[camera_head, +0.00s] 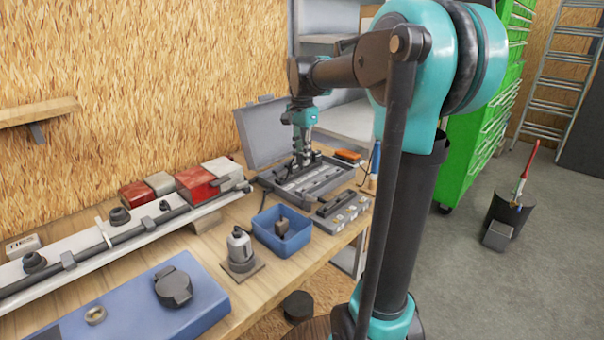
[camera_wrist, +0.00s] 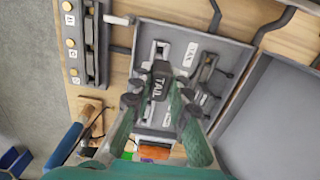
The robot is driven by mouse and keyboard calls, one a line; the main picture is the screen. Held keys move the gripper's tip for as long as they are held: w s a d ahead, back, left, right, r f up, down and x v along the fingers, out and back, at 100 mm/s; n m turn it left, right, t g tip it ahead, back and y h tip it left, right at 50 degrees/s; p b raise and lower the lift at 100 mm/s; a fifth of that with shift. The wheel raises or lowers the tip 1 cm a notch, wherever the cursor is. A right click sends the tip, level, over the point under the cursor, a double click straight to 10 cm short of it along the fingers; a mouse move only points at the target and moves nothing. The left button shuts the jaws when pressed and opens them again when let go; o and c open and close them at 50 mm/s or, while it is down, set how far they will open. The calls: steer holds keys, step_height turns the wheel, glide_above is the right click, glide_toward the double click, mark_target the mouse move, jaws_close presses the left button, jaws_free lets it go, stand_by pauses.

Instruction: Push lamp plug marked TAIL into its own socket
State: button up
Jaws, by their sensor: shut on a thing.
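My gripper (camera_head: 302,158) points down over the open grey case (camera_head: 280,194) on the bench. In the wrist view my gripper (camera_wrist: 160,92) is shut on a dark plug (camera_wrist: 158,82) marked TAIL. The plug sits over the case tray (camera_wrist: 222,45), in line with a pale slotted strip (camera_wrist: 161,51). A white label (camera_wrist: 190,54) lies beside it; its lettering is hard to read. I cannot tell which socket is the plug's own, or whether the plug touches the tray. The plug is hidden in the head view.
A block with several brass studs (camera_wrist: 73,43) stands beside the tray. The case's raised lid (camera_head: 262,130) is behind my gripper. A blue bin (camera_head: 282,240), a grey bottle-like part (camera_head: 240,250) and red lamps (camera_head: 197,184) stand nearby. Dark cables run past the tray.

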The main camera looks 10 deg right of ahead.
step_height(320, 180, up, 11)
steer(key=shift+f, duration=0.1)
stand_by(0.4)
steer(key=w+a+f, duration=0.6)
steer(key=w+f, duration=0.2)
steer(key=f, duration=0.4)
stand_by(0.5)
steer(key=shift+f, duration=0.1)
steer(key=shift+f, duration=1.75)
steer(key=shift+f, duration=0.5)
steer(key=shift+f, duration=0.45)
steer(key=shift+f, duration=0.15)
steer(key=shift+w+f, duration=0.1)
steer(key=shift+f, duration=0.35)
